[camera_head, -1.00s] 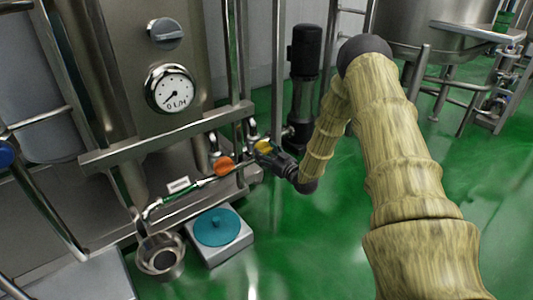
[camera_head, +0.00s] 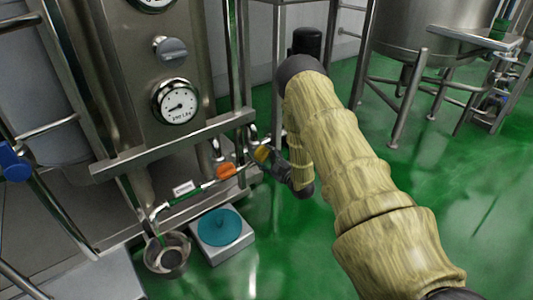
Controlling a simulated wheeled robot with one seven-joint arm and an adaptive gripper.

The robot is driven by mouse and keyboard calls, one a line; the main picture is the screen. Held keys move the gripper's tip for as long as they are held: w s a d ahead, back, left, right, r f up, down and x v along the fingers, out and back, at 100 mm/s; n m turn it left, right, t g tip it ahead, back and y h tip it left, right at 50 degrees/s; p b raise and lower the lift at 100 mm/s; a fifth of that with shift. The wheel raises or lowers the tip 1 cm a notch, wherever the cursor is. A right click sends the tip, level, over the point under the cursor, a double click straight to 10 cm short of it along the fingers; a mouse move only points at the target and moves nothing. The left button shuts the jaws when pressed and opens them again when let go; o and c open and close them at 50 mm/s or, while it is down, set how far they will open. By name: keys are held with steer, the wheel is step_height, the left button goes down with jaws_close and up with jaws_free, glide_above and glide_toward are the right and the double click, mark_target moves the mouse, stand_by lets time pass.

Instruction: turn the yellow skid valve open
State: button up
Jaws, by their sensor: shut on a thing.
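The yellow skid valve (camera_head: 262,154) sits at the right end of the low pipe on the steel skid, and part of it is hidden by my gripper. My gripper (camera_head: 268,158), dark grey at the end of my sleeved arm, is shut on the yellow valve handle from the right. The fingertips are small and partly hidden. The round white flow gauge (camera_head: 175,102) on the steel panel above shows its needle off the zero side, with a small number in L/H that is hard to read.
An orange valve (camera_head: 226,171) is on the same pipe, left of the yellow one. A steel pot (camera_head: 167,255) stands under the pipe's outlet. Beside it is a pale box with a teal round top (camera_head: 221,227). A grey knob (camera_head: 171,49) is above the gauge.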

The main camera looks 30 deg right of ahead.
steer(key=n+p, duration=0.2)
steer(key=n, duration=0.2)
steer(key=shift+a+n+p, duration=0.15)
steer(key=shift+n+p, duration=0.15)
steer(key=shift+p, duration=0.1)
steer(key=n+p, duration=0.1)
steer(key=n, duration=0.3)
steer(key=shift+f+p, duration=0.2)
steer(key=shift+p, duration=0.15)
steer(key=shift+s+f+n, duration=0.1)
steer(key=shift+n, duration=0.2)
steer(key=o, duration=1)
steer(key=s, duration=0.8)
steer(key=s+d, duration=0.1)
steer(key=s, duration=0.3)
